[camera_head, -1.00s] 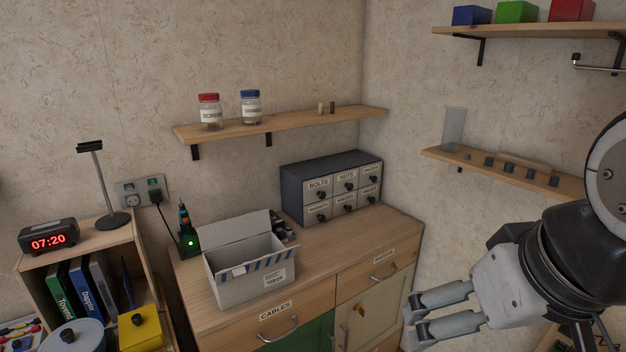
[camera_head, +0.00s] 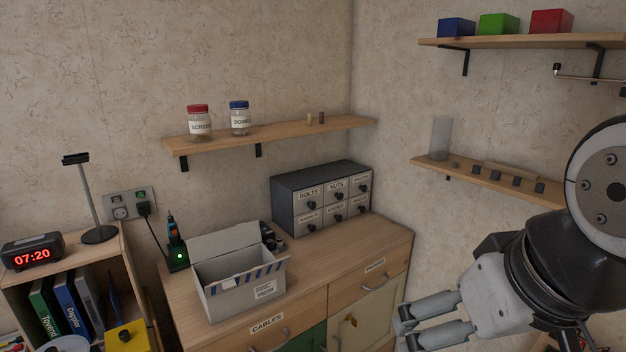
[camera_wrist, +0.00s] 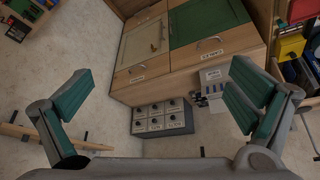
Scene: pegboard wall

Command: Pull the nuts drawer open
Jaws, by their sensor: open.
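The nuts drawer (camera_head: 334,187) is the top middle drawer of a small dark grey cabinet (camera_head: 288,209) on the wooden workbench. It has a pale front, a "NUTS" label and a dark round knob (camera_head: 338,196). It looks shut, flush with its neighbours. My gripper (camera_head: 405,328) is open and empty at the lower right, in front of the bench and well apart from the cabinet.
An open carton (camera_head: 240,298) stands on the bench (camera_head: 385,240) left of the cabinet. A shelf (camera_head: 290,131) with two jars hangs above. Another shelf (camera_head: 470,182) with small dark objects is on the right wall. The bench top before the cabinet is clear.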

